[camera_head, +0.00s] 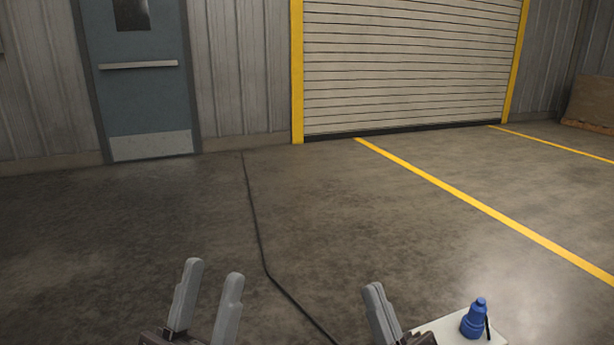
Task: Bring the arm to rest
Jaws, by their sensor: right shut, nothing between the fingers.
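My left gripper (211,287) is at the bottom of the head view, left of the middle. Its two grey fingers point up and stand apart, with nothing between them. My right gripper (376,289) is at the bottom, right of the middle. Its grey fingers are together and hold nothing. Both grippers are over the floor, and the rest of both arms is mostly out of view.
A pale surface (443,330) shows at the bottom right, close to the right gripper, with a blue object (475,318) standing on it. Open concrete floor (330,215) lies ahead. A blue-grey door (140,95) and a roller shutter (405,70) are far back.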

